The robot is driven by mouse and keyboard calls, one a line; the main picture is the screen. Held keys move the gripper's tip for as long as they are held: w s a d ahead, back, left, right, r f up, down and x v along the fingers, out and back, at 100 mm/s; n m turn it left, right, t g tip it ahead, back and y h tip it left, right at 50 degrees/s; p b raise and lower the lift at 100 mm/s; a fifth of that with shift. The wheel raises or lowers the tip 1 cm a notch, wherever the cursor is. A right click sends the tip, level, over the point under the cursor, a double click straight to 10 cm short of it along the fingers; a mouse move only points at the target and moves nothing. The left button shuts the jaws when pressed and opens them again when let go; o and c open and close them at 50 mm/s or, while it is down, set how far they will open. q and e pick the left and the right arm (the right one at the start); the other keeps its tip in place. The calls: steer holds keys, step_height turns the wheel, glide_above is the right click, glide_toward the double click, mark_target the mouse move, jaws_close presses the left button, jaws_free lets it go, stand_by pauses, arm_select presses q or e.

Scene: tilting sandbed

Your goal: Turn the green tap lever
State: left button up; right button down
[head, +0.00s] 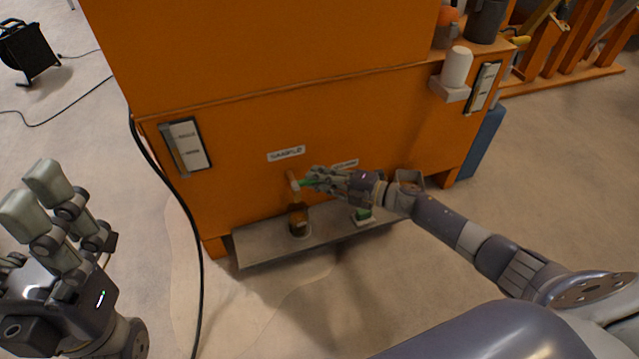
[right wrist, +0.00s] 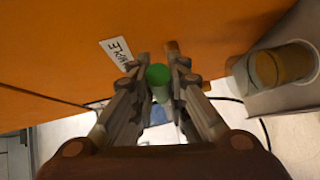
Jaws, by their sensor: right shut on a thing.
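In the right wrist view the green end of the lever (right wrist: 158,74) shows between the two fingers of my right gripper (right wrist: 164,78). My left gripper (head: 36,196) is at the left of the head view, open and empty, far from the tap.
An amber bottle (head: 299,221) stands under the tap on a grey shelf (head: 262,246). A green object (head: 362,214) lies further right on it. A white cup (head: 457,66) stands on a bracket at the right. A black cable (head: 196,250) hangs down the left front.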

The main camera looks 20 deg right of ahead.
stand_by(0.5)
steer(key=c, duration=1.5)
jaws_free()
steer(key=shift+c, duration=0.2)
steer(key=v, duration=1.2)
steer(key=shift+w, duration=0.2)
